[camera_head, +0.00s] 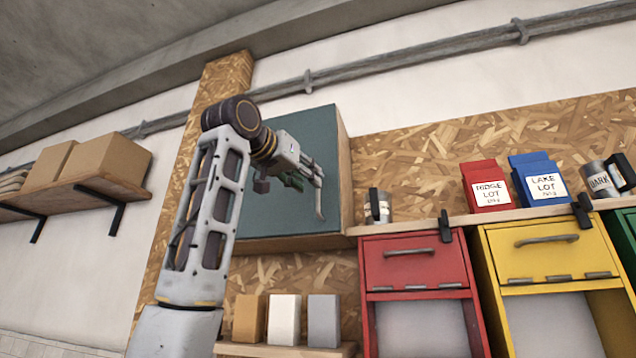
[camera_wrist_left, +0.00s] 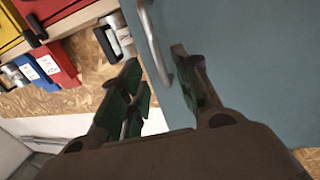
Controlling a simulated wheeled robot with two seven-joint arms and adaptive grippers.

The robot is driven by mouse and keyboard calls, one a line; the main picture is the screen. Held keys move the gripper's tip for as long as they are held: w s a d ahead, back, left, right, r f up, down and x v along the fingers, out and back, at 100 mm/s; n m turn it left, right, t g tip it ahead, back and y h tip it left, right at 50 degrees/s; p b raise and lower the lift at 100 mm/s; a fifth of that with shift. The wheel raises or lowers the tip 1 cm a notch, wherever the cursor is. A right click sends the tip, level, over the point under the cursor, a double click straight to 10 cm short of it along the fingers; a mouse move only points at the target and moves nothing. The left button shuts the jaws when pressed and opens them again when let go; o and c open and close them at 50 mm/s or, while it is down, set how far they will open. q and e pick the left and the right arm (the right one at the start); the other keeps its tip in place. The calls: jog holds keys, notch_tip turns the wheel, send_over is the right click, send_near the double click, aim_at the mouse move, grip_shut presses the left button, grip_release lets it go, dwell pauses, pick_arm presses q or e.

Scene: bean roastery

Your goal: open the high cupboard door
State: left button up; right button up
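The high cupboard has a flat teal door (camera_head: 282,215) and a wooden side (camera_head: 344,170); the door looks shut. A grey metal bar handle (camera_head: 319,200) stands upright near the door's right edge. My left gripper (camera_head: 308,178) is in front of the door, close to the handle, and hides part of it. In the left wrist view the two dark green-padded fingers (camera_wrist_left: 162,92) are spread apart. The handle (camera_wrist_left: 155,45) shows beyond and between them, against the teal door (camera_wrist_left: 235,60). Whether a finger touches the handle I cannot tell. My right gripper is not in view.
Right of the cupboard, a shelf holds a canister (camera_head: 378,207), a red bag (camera_head: 486,187), a blue bag (camera_head: 538,181) and a metal tin (camera_head: 606,178). Red (camera_head: 412,262) and yellow (camera_head: 545,252) bins stand below. Cardboard boxes (camera_head: 100,160) sit on the left shelf.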

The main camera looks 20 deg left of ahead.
aim_at(318, 209)
pick_arm(q)
jog(key=shift+p+x, duration=1)
jog(key=shift+x, duration=2)
jog(key=shift+d, duration=0.1)
jog(key=shift+c, duration=0.4)
grip_shut()
